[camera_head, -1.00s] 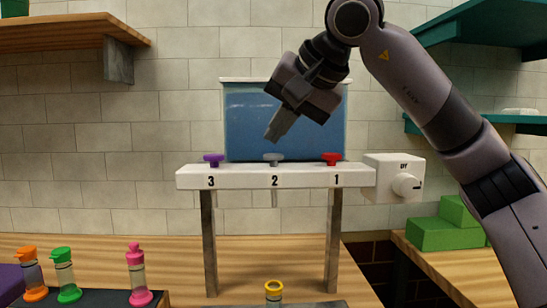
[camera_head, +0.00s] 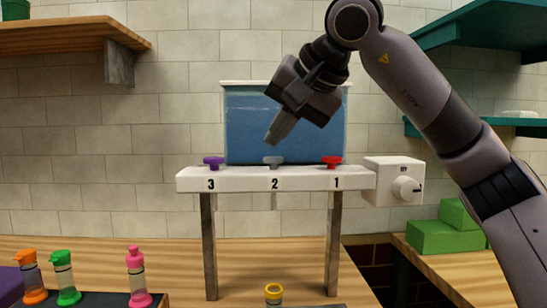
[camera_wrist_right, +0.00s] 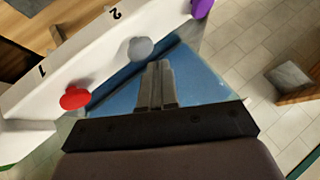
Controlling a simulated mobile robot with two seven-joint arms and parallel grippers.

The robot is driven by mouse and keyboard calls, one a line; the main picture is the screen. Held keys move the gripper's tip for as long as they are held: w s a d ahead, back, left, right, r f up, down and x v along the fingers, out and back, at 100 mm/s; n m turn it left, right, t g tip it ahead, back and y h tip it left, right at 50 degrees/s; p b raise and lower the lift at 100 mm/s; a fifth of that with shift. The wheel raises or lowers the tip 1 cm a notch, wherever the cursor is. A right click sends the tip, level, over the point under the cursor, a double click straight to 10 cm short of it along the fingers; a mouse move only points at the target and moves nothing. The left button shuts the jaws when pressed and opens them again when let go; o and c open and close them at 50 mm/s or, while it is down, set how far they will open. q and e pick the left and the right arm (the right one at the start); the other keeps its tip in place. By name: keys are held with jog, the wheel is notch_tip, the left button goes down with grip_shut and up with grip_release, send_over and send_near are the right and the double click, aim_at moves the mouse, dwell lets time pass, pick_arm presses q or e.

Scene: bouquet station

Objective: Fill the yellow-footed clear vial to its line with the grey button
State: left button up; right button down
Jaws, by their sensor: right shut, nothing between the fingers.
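The grey button (camera_head: 273,160) sits above the number 2 on the white dispenser bar (camera_head: 306,179). My right gripper (camera_head: 273,139) is shut and empty. Its tips show just above the grey button in the head view, with a small gap. In the right wrist view the shut fingers (camera_wrist_right: 158,70) point toward the grey button (camera_wrist_right: 140,48). The vial's yellow top ring (camera_head: 274,289) shows at the bottom edge, below the number 2 nozzle (camera_head: 275,200); its lower part, line and foot are out of view. I see no stream from the nozzle. My left gripper is not in view.
A purple button (camera_head: 213,162) and a red button (camera_head: 331,161) flank the grey one. A blue-filled tank (camera_head: 250,125) stands behind. A white dial box (camera_head: 393,181) is at the right. Orange, green and pink capped vials (camera_head: 136,277) stand at the lower left.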

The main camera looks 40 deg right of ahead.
aim_at(278, 158)
jog(key=shift+f, duration=0.15)
dwell(0.6)
jog(key=shift+f, duration=0.3)
jog(key=shift+f+b, duration=0.45)
jog(key=shift+f, duration=0.15)
dwell(0.7)
jog(key=shift+r, duration=0.1)
jog(key=shift+r+p, duration=0.95)
jog(key=shift+p, duration=0.15)
notch_tip(278, 158, up, 5)
jog(key=p, duration=0.5)
dwell(3.3)
